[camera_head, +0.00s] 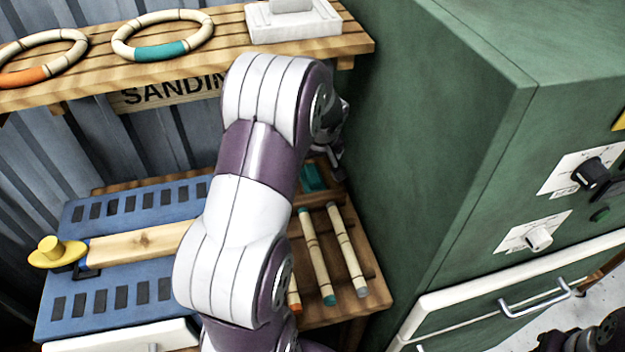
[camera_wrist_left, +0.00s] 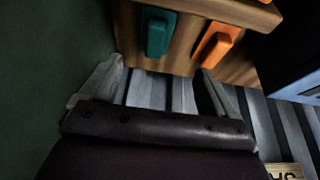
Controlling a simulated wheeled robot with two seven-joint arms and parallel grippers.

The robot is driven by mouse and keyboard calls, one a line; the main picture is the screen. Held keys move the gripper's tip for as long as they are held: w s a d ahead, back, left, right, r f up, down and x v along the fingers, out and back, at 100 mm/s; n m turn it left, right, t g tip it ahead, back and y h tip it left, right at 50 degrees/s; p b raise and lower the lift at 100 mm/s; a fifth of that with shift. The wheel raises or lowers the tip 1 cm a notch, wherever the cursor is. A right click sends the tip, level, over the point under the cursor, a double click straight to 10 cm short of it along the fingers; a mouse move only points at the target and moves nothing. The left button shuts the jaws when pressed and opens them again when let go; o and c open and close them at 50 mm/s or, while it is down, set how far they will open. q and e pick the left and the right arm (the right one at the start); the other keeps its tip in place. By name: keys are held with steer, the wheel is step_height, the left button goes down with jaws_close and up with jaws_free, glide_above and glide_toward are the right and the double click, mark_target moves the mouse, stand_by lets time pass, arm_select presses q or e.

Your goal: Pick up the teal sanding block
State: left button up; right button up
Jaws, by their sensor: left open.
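The teal sanding block (camera_head: 314,177) lies on the wooden rack at the back, beside the green cabinet, partly hidden by my left arm. In the left wrist view the teal block (camera_wrist_left: 157,33) shows at the top, on a wooden surface next to an orange block (camera_wrist_left: 217,45). My left gripper (camera_wrist_left: 160,70) is open and empty. Its fingers are spread to either side below the teal block, apart from it. In the head view the left gripper (camera_head: 336,150) is mostly behind my arm. A dark part of my right arm shows at the bottom right corner; its jaws are not clear.
The green cabinet (camera_head: 455,130) stands close to the right of the rack. A wooden shelf (camera_head: 225,60) with rattan rings (camera_head: 163,35) and a white stand (camera_head: 293,22) hangs above. Rattan rods (camera_head: 347,250) lie in front of the block. A blue bench (camera_head: 125,300) is left.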

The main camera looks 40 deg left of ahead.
mark_target(313, 173)
arm_select(q)
steer(key=b+x, duration=0.2)
steer(key=x, duration=0.4)
steer(key=shift+d+f, duration=0.1)
steer(key=shift+f, duration=0.1)
steer(key=b+x, duration=0.1)
steer(key=x, duration=0.1)
steer(key=b+x, duration=0.1)
steer(key=x, duration=0.2)
steer(key=shift+w+f, duration=0.25)
steer(key=shift+w, duration=0.35)
steer(key=shift+c, duration=0.6)
steer(key=c, duration=1)
